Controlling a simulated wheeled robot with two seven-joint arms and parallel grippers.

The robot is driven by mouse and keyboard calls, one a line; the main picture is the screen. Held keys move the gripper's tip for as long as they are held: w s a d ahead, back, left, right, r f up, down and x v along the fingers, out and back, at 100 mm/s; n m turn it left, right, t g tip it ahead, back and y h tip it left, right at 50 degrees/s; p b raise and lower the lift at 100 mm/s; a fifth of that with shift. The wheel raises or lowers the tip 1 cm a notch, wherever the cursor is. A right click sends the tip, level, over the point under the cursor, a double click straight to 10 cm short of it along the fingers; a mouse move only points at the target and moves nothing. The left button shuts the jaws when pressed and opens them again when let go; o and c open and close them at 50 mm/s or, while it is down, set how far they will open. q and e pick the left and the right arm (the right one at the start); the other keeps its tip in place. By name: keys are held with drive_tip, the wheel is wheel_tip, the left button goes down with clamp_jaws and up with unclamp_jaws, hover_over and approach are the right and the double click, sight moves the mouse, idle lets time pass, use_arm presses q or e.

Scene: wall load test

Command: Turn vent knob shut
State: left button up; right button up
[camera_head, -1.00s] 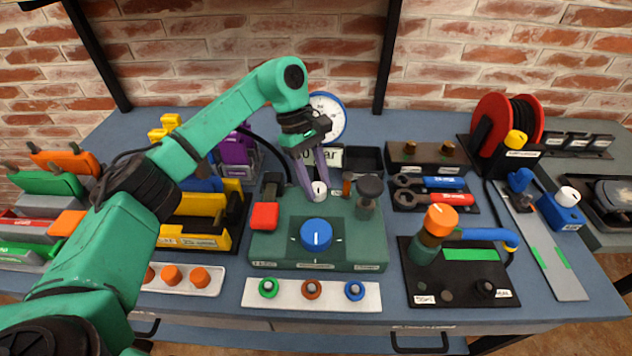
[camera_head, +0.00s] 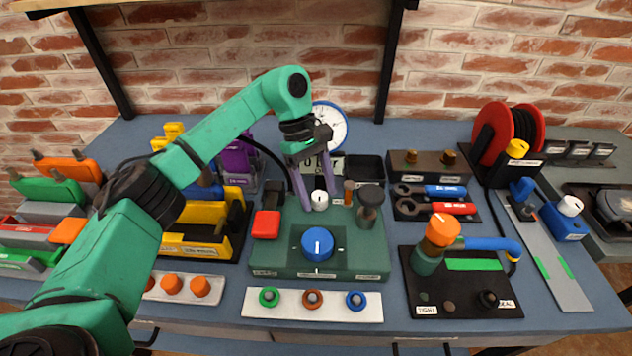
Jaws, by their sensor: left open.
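A green box (camera_head: 365,262) stands on the bench in the middle. A small white knob (camera_head: 319,200) with a dark mark sits on its back part. The labels are too small to tell which is the vent knob. My left gripper (camera_head: 321,198) is open, its purple fingers on either side of the white knob. I cannot tell whether they touch it. My right gripper is not in view.
A red block (camera_head: 266,224) and a dark-capped post (camera_head: 370,206) flank the white knob, with a brown post (camera_head: 348,192) close to the right finger. A round gauge (camera_head: 328,127) stands behind. A strip with coloured rings (camera_head: 335,304) lies in front.

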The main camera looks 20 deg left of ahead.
use_arm(q)
drive_tip(key=p+v, duration=0.2)
drive_tip(key=v, duration=1.2)
drive_tip(key=shift+r+p, duration=0.25)
drive_tip(key=shift+p, duration=0.15)
drive_tip(key=shift+w+a, duration=0.1)
drive_tip(key=shift+w, duration=0.05)
